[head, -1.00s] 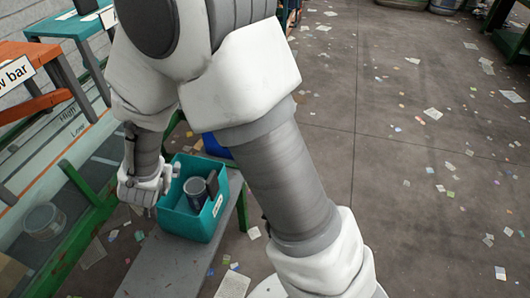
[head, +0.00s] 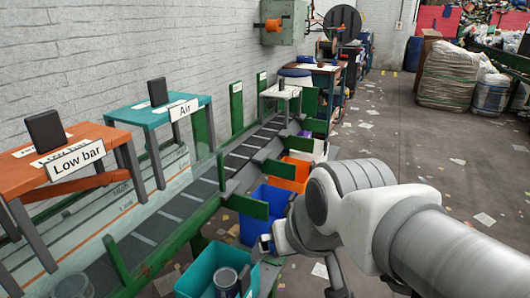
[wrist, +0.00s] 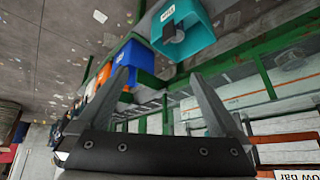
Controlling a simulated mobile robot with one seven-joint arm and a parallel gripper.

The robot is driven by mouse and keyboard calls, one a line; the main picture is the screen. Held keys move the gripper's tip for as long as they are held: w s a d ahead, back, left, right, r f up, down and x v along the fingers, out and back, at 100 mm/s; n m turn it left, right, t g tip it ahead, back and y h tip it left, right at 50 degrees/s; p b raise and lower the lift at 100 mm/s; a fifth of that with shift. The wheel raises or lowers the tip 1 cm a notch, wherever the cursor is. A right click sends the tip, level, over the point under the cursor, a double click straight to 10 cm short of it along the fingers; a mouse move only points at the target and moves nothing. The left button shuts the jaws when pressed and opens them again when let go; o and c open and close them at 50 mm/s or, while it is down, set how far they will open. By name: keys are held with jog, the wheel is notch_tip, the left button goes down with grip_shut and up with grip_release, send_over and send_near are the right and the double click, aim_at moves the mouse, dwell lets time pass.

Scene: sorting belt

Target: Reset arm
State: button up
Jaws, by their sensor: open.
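My gripper (wrist: 158,76) is open in the wrist view, its two fingers wide apart with nothing between them. In the head view my arm comes in from the lower right, and its wrist end is folded above the bins, beside the teal bin. The fingers are hard to make out there. The teal bin (head: 195,272) holds a grey can (head: 226,281) and a dark flat item (head: 245,279). The teal bin also shows in the wrist view (wrist: 203,42), beyond the fingertips and apart from them.
A blue bin (head: 251,233) and an orange bin (head: 290,186) stand behind the teal one. The belt (head: 205,188) runs along the left, with a can (head: 74,287) at its near end. Low bar (head: 92,132) and Air (head: 160,118) tables stand beyond. Floor on the right is mostly clear, with litter.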

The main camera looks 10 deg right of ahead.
jog(key=shift+g+h, duration=0.3)
jog(key=shift+h, duration=0.1)
jog(key=s+d, duration=0.2)
jog(key=s, duration=0.1)
jog(key=shift+s+d, duration=0.25)
jog(key=shift+d, duration=0.15)
jog(key=shift+r, duration=0.2)
notch_tip(320, 180, up, 18)
jog(key=p, duration=1.8)
